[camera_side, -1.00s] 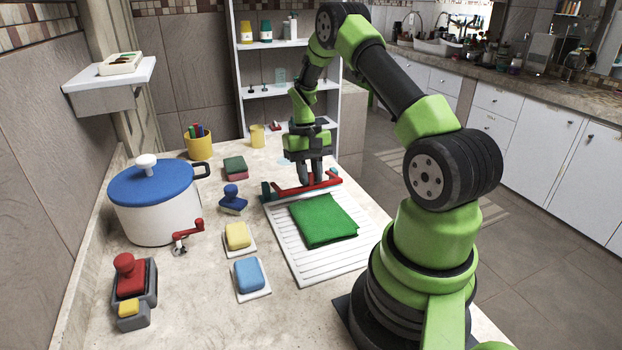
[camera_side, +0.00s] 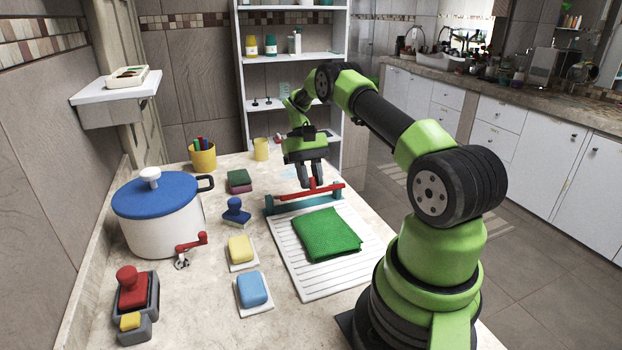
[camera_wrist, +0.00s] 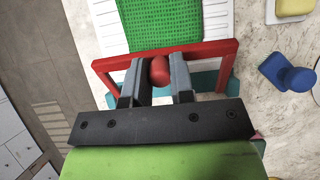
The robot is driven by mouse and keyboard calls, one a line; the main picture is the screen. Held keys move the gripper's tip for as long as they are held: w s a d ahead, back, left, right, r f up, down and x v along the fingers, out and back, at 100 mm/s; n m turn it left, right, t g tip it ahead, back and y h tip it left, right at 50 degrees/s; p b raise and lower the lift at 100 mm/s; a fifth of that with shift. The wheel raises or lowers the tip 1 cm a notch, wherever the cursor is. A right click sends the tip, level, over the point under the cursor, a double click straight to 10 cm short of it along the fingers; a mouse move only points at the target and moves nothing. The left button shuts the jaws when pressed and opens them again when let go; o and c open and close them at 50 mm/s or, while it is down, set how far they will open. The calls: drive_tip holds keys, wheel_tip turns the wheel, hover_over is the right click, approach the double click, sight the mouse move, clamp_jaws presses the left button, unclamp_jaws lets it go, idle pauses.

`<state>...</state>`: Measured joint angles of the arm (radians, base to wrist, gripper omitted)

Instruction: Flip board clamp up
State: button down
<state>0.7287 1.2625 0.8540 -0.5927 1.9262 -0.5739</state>
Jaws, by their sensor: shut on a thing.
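The board clamp is a red frame (camera_side: 333,188) on a teal base (camera_side: 290,206) at the far end of a white ribbed board (camera_side: 290,262). Its red bar (camera_wrist: 215,50) crosses the wrist view, with side arms running back to the teal base. The bar sits above the base in the side view; its exact tilt is hard to tell. A red knob (camera_wrist: 160,71) stands at the middle of the bar. My gripper (camera_side: 310,184) is shut on this knob, with one finger on each side. A folded green cloth (camera_side: 327,234) lies on the board.
Left of the board are a blue-handled stamp (camera_side: 236,212), a yellow sponge (camera_side: 240,249), a blue sponge (camera_side: 252,289) and a blue-lidded pot (camera_side: 160,222). A yellow pen cup (camera_side: 203,158) stands farther back. A white shelf unit (camera_side: 290,82) rises behind my gripper.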

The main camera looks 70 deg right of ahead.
drive_tip(key=c, duration=1)
unclamp_jaws()
drive_tip(key=shift+w+d+r, duration=0.2)
drive_tip(key=shift+r, duration=1.4)
drive_tip(key=shift+w+d+r, duration=0.15)
drive_tip(key=shift+r, duration=1.4)
drive_tip(key=shift+w+d+r, duration=0.2)
drive_tip(key=shift+r, duration=1.4)
drive_tip(key=shift+o, duration=0.2)
